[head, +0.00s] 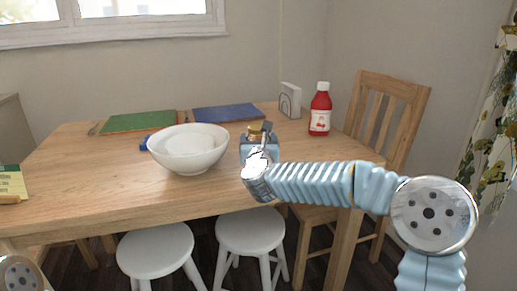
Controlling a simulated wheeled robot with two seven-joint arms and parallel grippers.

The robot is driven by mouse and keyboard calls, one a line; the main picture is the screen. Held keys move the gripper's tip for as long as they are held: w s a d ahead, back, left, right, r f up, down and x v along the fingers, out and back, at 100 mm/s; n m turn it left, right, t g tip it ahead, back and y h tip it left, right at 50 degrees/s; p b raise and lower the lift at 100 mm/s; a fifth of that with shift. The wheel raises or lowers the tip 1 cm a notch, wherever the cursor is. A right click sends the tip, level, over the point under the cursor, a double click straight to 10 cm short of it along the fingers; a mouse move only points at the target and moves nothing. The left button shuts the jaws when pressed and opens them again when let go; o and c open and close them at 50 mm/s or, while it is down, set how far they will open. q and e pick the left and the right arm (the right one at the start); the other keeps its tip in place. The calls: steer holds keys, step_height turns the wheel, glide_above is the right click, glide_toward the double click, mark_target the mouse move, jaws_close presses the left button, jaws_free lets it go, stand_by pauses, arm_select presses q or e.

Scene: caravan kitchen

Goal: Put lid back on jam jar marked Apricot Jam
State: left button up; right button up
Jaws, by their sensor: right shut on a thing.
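My right gripper (258,136) is over the table, to the right of the white bowls. It is shut on a small gold-coloured thing (255,130), which looks like the jam jar lid. The gripper hides much of it, and whether a jar stands behind or below it cannot be seen. No label reading Apricot Jam shows. My left gripper is out of view; only a bit of my left arm shows at the lower left corner.
The wooden table (90,195) holds nested white bowls (188,162), a green mat (138,122), a blue mat (228,112), a napkin holder (290,100) and a red bottle (320,110). White stools (155,243) and a chair (385,110) stand around it. The table's front left is mostly clear.

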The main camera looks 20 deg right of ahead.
mark_target(259, 127)
steer(key=c, duration=0.3)
steer(key=shift+r, duration=0.15)
steer(key=shift+r, duration=0.25)
steer(key=r, duration=0.3)
steer(key=shift+s+r, duration=0.25)
steer(key=shift+s, duration=0.15)
steer(key=s+r, duration=0.3)
steer(key=s, duration=0.1)
steer(key=s+r, duration=0.2)
steer(key=s, duration=0.2)
steer(key=s+r, duration=0.3)
steer(key=s, duration=0.2)
steer(key=shift+s+a+r, duration=0.1)
steer(key=shift+r, duration=0.25)
